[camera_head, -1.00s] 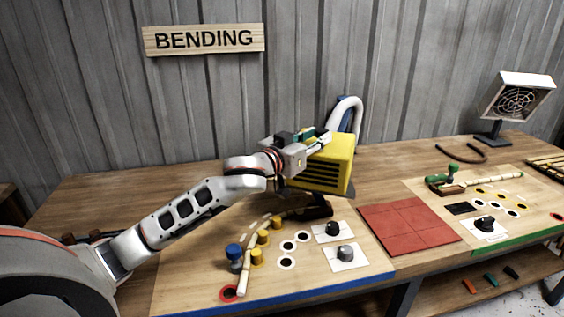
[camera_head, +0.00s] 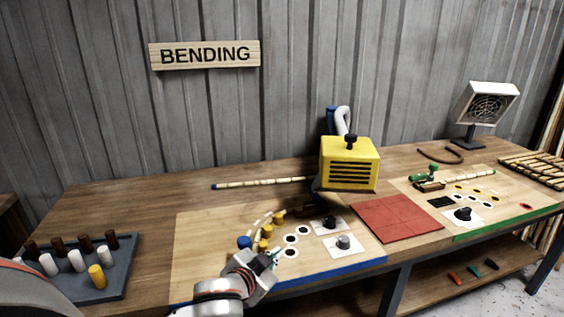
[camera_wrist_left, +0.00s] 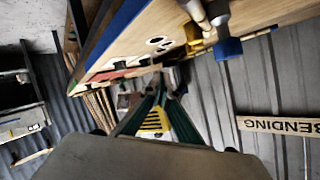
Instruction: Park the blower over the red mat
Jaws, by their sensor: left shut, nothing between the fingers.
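The blower (camera_head: 350,165) is a yellow box with black slots, a black knob on top and a white hose behind. It stands at the back left of the red mat (camera_head: 397,218), near its rear-left corner; I cannot tell whether any part overhangs it. My left gripper (camera_head: 270,257) is shut and empty above the front of the bending board, well apart from the blower. In the left wrist view, its fingers (camera_wrist_left: 160,84) are together, with the yellow blower (camera_wrist_left: 155,122) showing beyond them. My right gripper is not in view.
Yellow pegs (camera_head: 265,232) and a curved rattan piece lie beside my left gripper. Two black-and-grey knobs (camera_head: 343,242) stand left of the mat. A peg tray (camera_head: 120,270) is at front left, a fan (camera_head: 487,103) at back right. The back-left tabletop is mostly clear.

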